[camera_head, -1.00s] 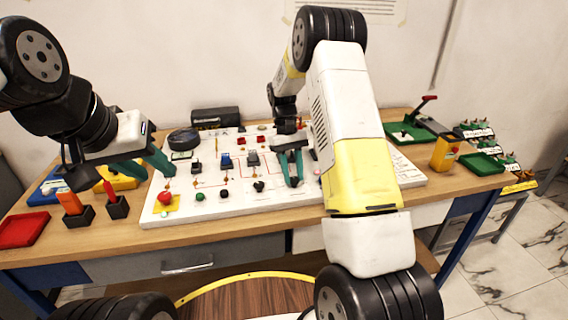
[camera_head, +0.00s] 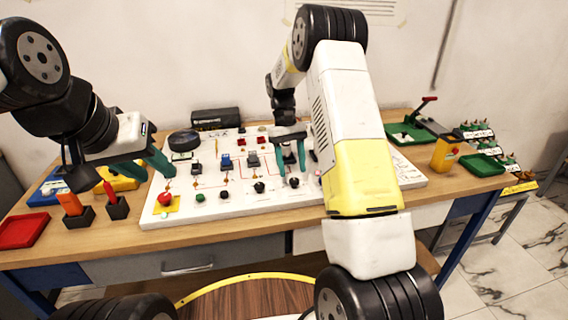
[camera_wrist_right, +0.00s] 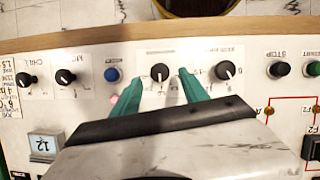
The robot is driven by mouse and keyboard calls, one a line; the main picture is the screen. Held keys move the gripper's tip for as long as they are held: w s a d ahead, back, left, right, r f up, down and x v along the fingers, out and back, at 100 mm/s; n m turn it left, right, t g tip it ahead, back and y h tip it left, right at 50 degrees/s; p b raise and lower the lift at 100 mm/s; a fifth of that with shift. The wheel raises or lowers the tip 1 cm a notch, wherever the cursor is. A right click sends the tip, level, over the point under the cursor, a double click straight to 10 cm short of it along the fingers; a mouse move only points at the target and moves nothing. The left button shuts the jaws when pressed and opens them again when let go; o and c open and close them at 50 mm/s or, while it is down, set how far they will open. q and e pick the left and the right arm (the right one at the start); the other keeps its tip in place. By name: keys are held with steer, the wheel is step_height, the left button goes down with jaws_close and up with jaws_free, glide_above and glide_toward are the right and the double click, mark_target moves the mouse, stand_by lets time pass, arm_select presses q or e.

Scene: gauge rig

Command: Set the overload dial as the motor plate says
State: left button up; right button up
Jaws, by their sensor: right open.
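A white panel (camera_head: 235,205) lies on the bench with a row of knobs along its near edge. My right gripper (camera_head: 292,164) is open above it. In the right wrist view, its green fingertips (camera_wrist_right: 161,82) are either side of a black dial (camera_wrist_right: 160,72) with a white pointer; I cannot tell whether they touch it. Another black dial (camera_wrist_right: 225,70) sits to the right under small print. I cannot read which is the overload dial, nor make out the motor plate. My left gripper (camera_head: 146,172) is open and empty above the panel's left end.
Beside the dial are a blue button (camera_wrist_right: 112,74) and two more black dials to its left. A red mushroom button (camera_head: 165,198) is at the panel's left. A red tray (camera_head: 22,230) and green trays (camera_head: 482,164) stand at the bench ends.

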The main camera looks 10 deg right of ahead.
steer(key=v, duration=0.5)
step_height(320, 180, up, 9)
steer(key=t+y, duration=0.1)
steer(key=t, duration=0.2)
glide_above(294, 184)
steer(key=s+r+t+y, duration=0.1)
steer(key=s+r+t, duration=0.1)
steer(key=s+r, duration=0.45)
steer(key=s+a+m+t+y, duration=0.1)
steer(key=s+t, duration=0.4)
steer(key=s, duration=1.1)
steer(key=shift+s+a+r+m+t, duration=0.25)
steer(key=shift+a+r+m+t, duration=0.05)
steer(key=shift+a+r+m, duration=0.15)
